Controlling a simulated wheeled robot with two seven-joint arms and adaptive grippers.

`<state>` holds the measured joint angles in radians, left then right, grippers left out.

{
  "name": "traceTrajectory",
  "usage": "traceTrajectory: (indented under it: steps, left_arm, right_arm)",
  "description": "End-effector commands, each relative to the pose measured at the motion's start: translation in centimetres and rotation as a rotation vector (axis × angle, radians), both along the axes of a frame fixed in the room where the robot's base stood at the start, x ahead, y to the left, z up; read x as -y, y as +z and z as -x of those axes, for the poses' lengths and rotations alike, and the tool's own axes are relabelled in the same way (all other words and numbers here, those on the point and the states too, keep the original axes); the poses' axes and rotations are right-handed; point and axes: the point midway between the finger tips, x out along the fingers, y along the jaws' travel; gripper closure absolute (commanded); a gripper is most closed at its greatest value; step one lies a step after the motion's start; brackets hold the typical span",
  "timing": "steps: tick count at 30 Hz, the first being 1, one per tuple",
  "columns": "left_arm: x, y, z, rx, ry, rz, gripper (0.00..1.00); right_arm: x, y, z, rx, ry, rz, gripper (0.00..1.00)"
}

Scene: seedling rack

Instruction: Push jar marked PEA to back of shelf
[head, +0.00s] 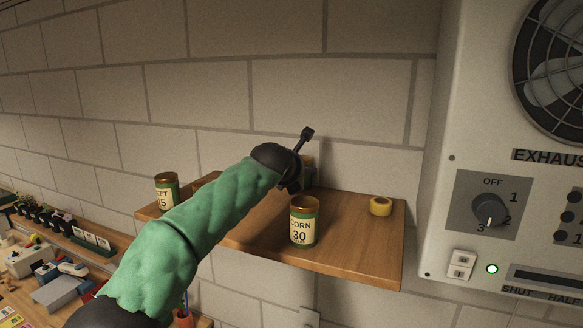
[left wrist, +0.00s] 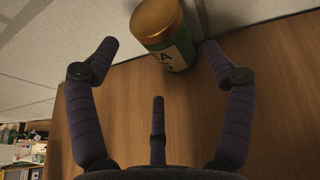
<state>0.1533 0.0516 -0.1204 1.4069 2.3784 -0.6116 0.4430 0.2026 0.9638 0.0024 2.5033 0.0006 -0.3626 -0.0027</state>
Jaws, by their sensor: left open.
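The PEA jar (left wrist: 163,32), with a gold lid and a green body, is in the left wrist view at the back of the wooden shelf (left wrist: 190,120), close to the wall. Its label is partly turned away; only its last letters show. My left gripper (left wrist: 158,48) is open, with dark fingers on either side of the jar's near side and a third finger low in the middle. No grip on the jar shows. In the head view, my left gripper (head: 300,168) is over the back of the shelf and hides most of that jar.
The CORN jar (head: 304,225) stands at the shelf's front edge, right of my arm. Another jar (head: 166,190), its label ending in ET, stands at the left end. A fan control box (head: 470,190) bounds the right side.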

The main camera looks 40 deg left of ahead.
Motion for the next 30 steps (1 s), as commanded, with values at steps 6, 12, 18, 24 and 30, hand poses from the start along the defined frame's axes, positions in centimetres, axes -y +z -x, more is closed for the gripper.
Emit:
traceTrajectory:
  steps: [6, 12, 18, 24, 30]
  left_arm:
    - [-1.5, -1.3, -2.8, -0.003, 0.001, -0.001, 0.18]
    - [-2.1, -1.9, -4.1, -0.001, 0.000, 0.000, 0.18]
    - [-2.3, -2.0, -4.4, 0.001, 0.001, -0.001, 0.18]
    - [-2.3, -2.0, -4.4, 0.000, 0.000, 0.000, 0.21]
    - [-2.3, -2.0, -4.4, 0.000, 0.000, 0.000, 0.64]
  right_arm:
    - [0.0, 0.8, 0.0, 0.000, 0.000, 0.000, 1.00]
    - [0.0, 1.1, 0.0, 0.000, 0.000, 0.000, 1.00]
    - [0.0, 1.1, 0.0, 0.000, 0.000, 0.000, 1.00]
    - [0.0, 1.1, 0.0, 0.000, 0.000, 0.000, 1.00]
    - [0.0, 1.1, 0.0, 0.000, 0.000, 0.000, 1.00]
